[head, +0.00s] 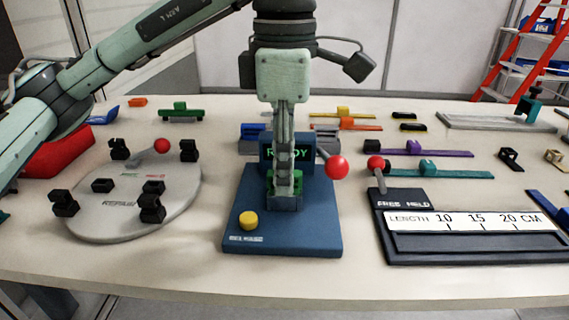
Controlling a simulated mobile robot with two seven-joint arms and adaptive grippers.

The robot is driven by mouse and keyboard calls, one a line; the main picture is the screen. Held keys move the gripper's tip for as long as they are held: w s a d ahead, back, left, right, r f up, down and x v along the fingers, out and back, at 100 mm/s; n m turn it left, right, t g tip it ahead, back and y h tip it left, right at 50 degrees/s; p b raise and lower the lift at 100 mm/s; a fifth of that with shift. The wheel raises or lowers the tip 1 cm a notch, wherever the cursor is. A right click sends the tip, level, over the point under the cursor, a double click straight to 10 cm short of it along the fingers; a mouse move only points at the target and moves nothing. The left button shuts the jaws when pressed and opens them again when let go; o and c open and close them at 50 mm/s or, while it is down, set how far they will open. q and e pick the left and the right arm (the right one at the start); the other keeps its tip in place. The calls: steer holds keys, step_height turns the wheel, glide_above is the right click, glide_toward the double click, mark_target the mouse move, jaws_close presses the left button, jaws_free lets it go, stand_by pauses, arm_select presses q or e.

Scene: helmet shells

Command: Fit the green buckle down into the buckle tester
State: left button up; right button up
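The buckle tester (318,232) is a blue base at the front middle of the table, with a yellow button, a red-knobbed lever and a dark screen with green letters. My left gripper (284,185) points straight down over its socket (285,203), fingers seen edge-on. The green buckle (298,184) shows on both sides of the fingertips, and they appear closed on it. It is at the socket's top; the fingers hide how deep it sits. My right gripper is not in view.
A round grey plate (185,205) with black pieces and a red-knobbed lever stands left. A dark length gauge (400,248) with a red knob stands right. The front table strip is clear.

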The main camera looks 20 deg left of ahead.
arm_select(q)
steer(key=shift+o, duration=1.1)
steer(key=shift+r, duration=0.15)
step_height(320, 180, up, 12)
